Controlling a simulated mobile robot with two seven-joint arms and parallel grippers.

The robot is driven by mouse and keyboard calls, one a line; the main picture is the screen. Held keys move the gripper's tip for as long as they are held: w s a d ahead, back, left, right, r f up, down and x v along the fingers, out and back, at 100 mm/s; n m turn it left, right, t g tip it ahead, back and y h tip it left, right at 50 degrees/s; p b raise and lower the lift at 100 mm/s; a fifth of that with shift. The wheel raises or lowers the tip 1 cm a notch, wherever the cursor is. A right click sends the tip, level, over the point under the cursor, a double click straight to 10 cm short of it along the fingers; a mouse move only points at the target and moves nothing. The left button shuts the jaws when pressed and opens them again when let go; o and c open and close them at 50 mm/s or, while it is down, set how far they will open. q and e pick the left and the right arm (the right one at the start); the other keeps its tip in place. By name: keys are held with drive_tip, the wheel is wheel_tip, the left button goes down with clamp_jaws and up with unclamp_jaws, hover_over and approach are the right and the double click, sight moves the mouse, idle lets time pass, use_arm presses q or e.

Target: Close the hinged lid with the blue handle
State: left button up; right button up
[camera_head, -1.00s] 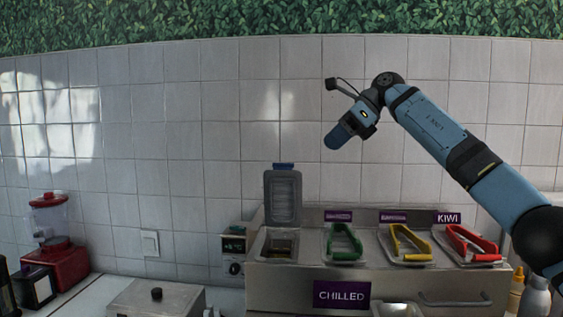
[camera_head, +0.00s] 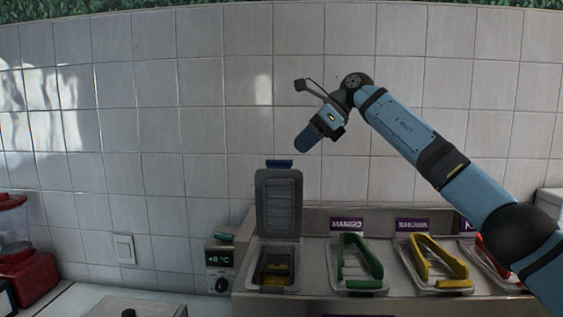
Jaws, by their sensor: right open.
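The hinged lid (camera_head: 278,204) is a grey ribbed panel standing upright, open, at the back of its container. Its blue handle (camera_head: 279,163) is at the top edge. The container (camera_head: 272,272) below is uncovered and holds something yellowish-brown. My right gripper (camera_head: 303,142) is in the air, up and to the right of the handle and apart from it, pointing down and left. I see it from the side, so the gap between its fingers is hidden; nothing shows in it. My left gripper is out of view.
Closed lids with green (camera_head: 358,263), yellow (camera_head: 437,262) and red (camera_head: 492,257) handles lie to the right. A temperature box (camera_head: 219,266) stands left of the counter unit. A red dispenser (camera_head: 30,275) is at far left. The tiled wall (camera_head: 150,120) stands behind.

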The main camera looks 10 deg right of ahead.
sight(284, 161)
drive_tip(key=x, duration=0.7)
drive_tip(key=shift+w+a+p, duration=0.1)
drive_tip(key=shift+p, duration=0.3)
clamp_jaws()
